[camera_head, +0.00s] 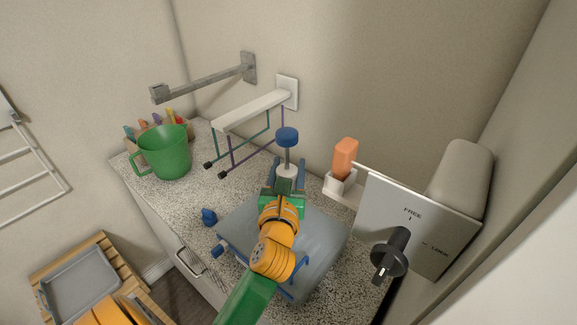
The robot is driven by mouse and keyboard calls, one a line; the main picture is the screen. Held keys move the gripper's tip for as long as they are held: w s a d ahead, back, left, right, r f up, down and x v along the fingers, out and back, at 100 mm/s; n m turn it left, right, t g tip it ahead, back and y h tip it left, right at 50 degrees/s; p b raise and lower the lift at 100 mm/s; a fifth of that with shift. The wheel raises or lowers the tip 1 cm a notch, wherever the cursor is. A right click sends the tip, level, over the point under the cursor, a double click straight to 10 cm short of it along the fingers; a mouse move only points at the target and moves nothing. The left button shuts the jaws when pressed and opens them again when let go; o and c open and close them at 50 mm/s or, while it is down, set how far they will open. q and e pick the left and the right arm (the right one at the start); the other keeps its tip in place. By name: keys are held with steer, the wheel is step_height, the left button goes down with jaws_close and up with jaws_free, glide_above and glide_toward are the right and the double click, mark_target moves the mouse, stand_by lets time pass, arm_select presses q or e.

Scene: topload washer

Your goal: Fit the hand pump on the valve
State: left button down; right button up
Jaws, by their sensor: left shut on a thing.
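The hand pump has a blue knob (287,137) on a thin grey rod above a pale body (288,171). It stands nearly upright near the middle of the head view. My left gripper (287,187), at the end of the green and orange arm, is shut on the pump's body. A grey-blue bag (325,237) lies flat on the counter beneath the gripper. The valve cannot be made out; the gripper and arm hide part of the bag. The pump's lower end is hidden too, so I cannot tell whether it touches anything. My right gripper is not in view.
A green jug (163,153) stands at the counter's left. A white wall rack (252,110) with hanging frames is behind the pump. An orange block in a white holder (341,186) and a dial panel (410,222) are at right. A small blue piece (209,216) lies left of the bag.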

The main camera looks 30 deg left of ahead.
arm_select(q)
steer(key=shift+f+b, duration=1.25)
steer(key=shift+f, duration=0.3)
steer(key=shift+c, duration=1)
jaws_free()
steer(key=shift+s+d+f, duration=0.1)
steer(key=shift+s+d, duration=0.05)
steer(key=shift+s, duration=0.1)
steer(key=b+v, duration=0.1)
steer(key=v, duration=0.5)
steer(key=shift+s+b, duration=0.25)
steer(key=shift+b, duration=0.05)
steer(key=shift+d, duration=0.1)
